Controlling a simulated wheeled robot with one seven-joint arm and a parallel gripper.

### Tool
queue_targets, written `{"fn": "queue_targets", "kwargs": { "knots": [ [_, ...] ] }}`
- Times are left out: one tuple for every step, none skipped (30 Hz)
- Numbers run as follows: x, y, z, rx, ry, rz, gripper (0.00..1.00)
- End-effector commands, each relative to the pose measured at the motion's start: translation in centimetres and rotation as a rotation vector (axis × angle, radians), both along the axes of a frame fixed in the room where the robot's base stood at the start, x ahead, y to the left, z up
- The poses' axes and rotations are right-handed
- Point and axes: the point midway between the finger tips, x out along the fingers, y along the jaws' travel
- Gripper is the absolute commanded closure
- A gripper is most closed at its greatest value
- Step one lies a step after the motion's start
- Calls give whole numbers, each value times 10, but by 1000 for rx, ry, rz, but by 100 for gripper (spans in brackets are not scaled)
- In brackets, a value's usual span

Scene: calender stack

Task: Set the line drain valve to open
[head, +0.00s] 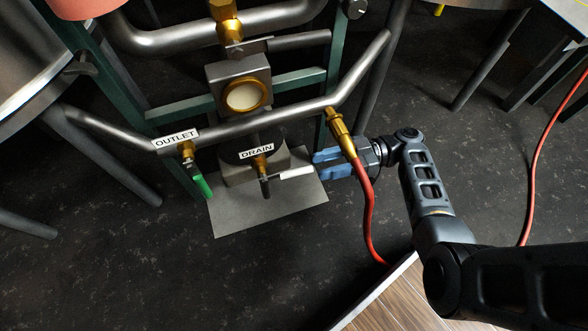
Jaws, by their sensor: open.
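The drain valve (262,163) is a small brass valve under the "DRAIN" label (257,151), low on the grey pipework. Its dark grey lever (265,188) points down in the picture, roughly in line with the brass body. My gripper (315,165) has blue fingers. It is open, to the right of the drain valve and apart from its lever, with the fingers pointing left. A white strip (296,173) shows just left of the fingertips; I cannot tell what is on it. Nothing shows held.
The outlet valve (188,155) with a green lever (202,187) is to the left. A red hose (366,200) hangs from a brass fitting (340,130) close beside my gripper. A grey plate (245,218) lies below the drain. The dark floor in front is clear.

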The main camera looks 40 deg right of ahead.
Motion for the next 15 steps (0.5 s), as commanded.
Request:
{"fn": "queue_targets", "kwargs": {
  "knots": [
    [1, 4, 0, -1, 2, 2, 57],
    [2, 6, 0, -2, 2, 4, 57],
    [3, 11, 0, -3, 2, 5, 57],
    [5, 14, 0, -3, 3, 5, 57],
    [6, 19, -1, -3, 3, 5, 57],
    [8, 25, 0, -3, 4, 6, 57],
    [10, 29, -1, -4, 5, 5, 57],
    [12, 34, -1, -3, 5, 6, 57],
    [15, 39, -1, -4, 5, 5, 57],
    [16, 43, -1, -4, 5, 5, 57],
    [18, 48, -1, -4, 5, 5, 57],
    [20, 53, -1, -4, 5, 5, 57],
    [22, 56, -1, -4, 5, 3, 57],
    [23, 59, -1, -3, 4, 3, 57],
    [25, 62, -1, -4, 5, 3, 57]
  ]
}}
